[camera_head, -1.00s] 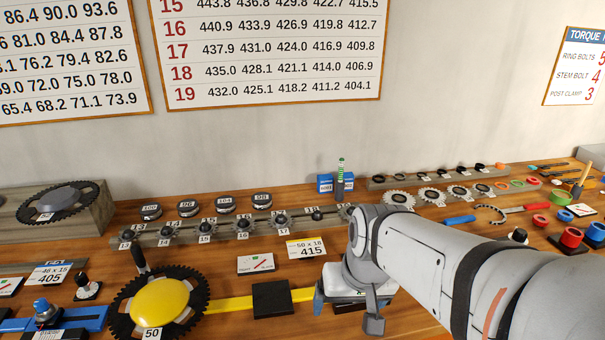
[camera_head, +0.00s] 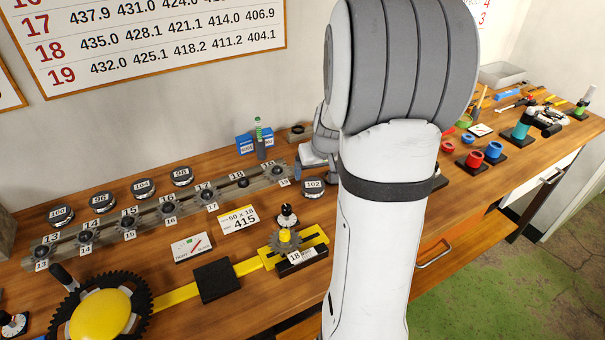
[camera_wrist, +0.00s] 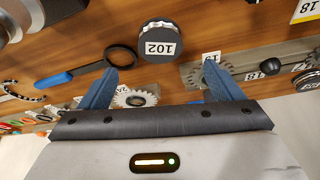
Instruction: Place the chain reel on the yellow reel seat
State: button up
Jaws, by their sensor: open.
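A dark round chain reel with a silver rim and a white 102 label (camera_head: 313,188) stands on the wooden bench at the right end of the sprocket rail. It also shows in the wrist view (camera_wrist: 160,38), ahead of and between the blue fingers. My gripper (camera_wrist: 165,80) is open and empty, with the reel just past its fingertips. In the head view my arm hides most of the gripper. A yellow bar (camera_head: 178,297) carries a black square pad (camera_head: 217,281) and a yellow stand with an 18 sprocket (camera_head: 285,241). I cannot tell which yellow part is the reel seat.
Several similar reels (camera_head: 142,187) stand behind the sprocket rail (camera_head: 150,222). A big chainring with a yellow hub (camera_head: 100,316) is at the lower left. A blue box (camera_head: 250,146) and a green-topped marker stand behind. A blue-handled tool (camera_wrist: 75,70) lies near the reel.

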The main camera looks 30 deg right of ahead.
aim_at(313, 185)
jog(key=shift+w+d+f, duration=0.1)
jog(key=shift+d+f, duration=0.1)
jog(key=shift+d, duration=0.1)
jog(key=shift+x, duration=1.25)
jog(key=shift+a+p+x, duration=0.15)
jog(key=shift+p+x, duration=0.2)
jog(key=shift+x, duration=0.9)
jog(key=shift+a+p+x, duration=0.15)
jog(key=shift+p+x, duration=0.15)
jog(key=shift+x, duration=0.95)
jog(key=shift+c, duration=0.2)
